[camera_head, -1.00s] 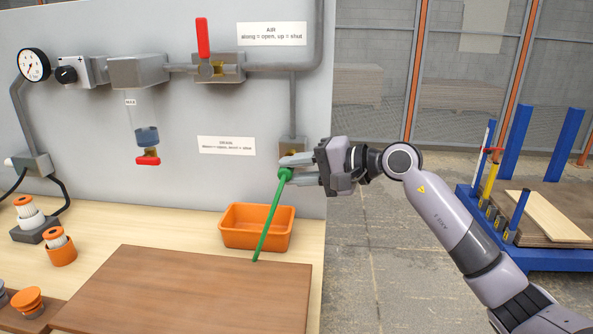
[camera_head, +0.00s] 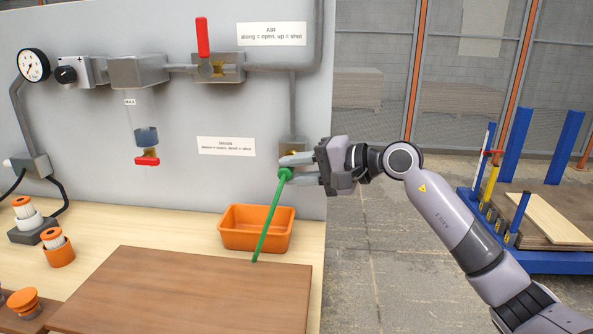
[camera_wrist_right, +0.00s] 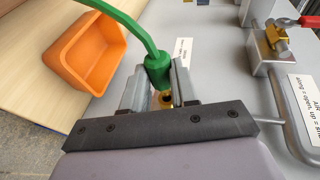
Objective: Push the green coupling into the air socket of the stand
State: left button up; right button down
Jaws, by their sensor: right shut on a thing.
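The green coupling (camera_head: 285,174) sits at the end of a green hose that hangs down in front of the orange bin. My right gripper (camera_head: 286,169) is shut on the coupling, close in front of the stand's grey panel. In the right wrist view the coupling (camera_wrist_right: 157,68) lies between the two fingertips. The brass air socket (camera_head: 291,144) sits below a vertical pipe, partly hidden by the fingers. In the wrist view its dark opening (camera_wrist_right: 166,98) shows just beyond the coupling's end; I cannot tell whether they touch. My left gripper is out of view.
An orange bin (camera_head: 257,241) stands on the bench below the gripper, behind a brown board (camera_head: 190,290). A red valve lever (camera_head: 203,38) points up on the pipe. Filter parts (camera_head: 58,248) stand at the left. Open floor lies right of the bench.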

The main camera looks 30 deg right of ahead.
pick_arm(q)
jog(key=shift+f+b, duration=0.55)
pick_arm(e)
jog(key=shift+w+d, duration=0.9)
jog(key=shift+w, duration=0.2)
jog(key=c, duration=0.8)
grip_release()
pick_arm(q)
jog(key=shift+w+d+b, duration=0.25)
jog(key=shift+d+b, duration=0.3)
jog(key=shift+b, duration=0.4)
pick_arm(e)
jog(key=v, duration=0.7)
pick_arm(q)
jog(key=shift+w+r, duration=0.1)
